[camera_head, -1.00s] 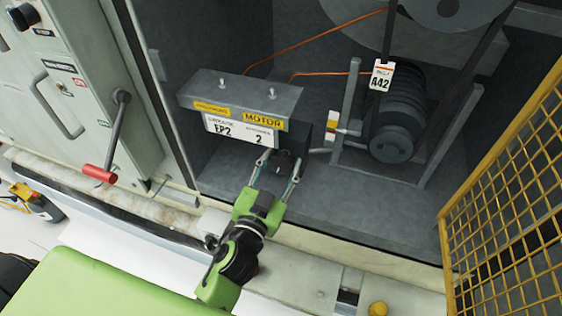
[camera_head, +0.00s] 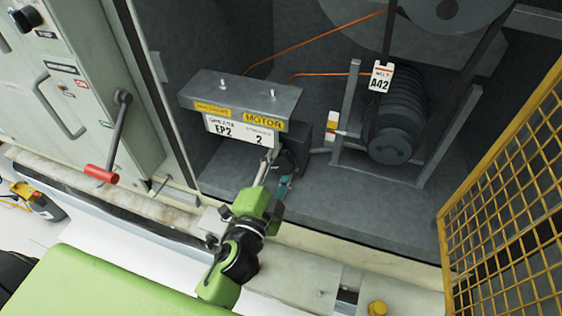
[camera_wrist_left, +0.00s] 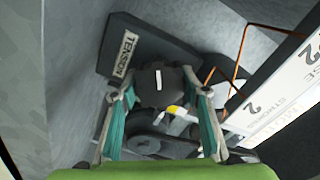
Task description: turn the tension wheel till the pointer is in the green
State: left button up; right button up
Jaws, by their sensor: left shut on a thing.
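The tension wheel (camera_wrist_left: 158,85) is a dark, lobed knob with a white mark, in front of a dark plate with a TENSION label (camera_wrist_left: 124,56) in the left wrist view. My left gripper (camera_wrist_left: 161,97) is shut on the wheel, one teal-padded finger on each side. In the head view my left gripper (camera_head: 277,171) is at the lower right of the motor box, and hides most of the wheel. A small strip in yellow, white and red (camera_head: 333,121) stands right of the box. I cannot make out a pointer or a green zone. My right gripper is not in view.
The grey motor box (camera_head: 235,95) with yellow and white labels is just above the gripper. A belt-driven motor (camera_head: 397,130) with tag A42 stands right. A yellow mesh guard (camera_head: 510,200) bounds the right side. A red-handled lever (camera_head: 103,173) hangs at the left.

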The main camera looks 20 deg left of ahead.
pick_arm(q)
jog(key=shift+m, duration=0.3)
jog(key=o, duration=1.1)
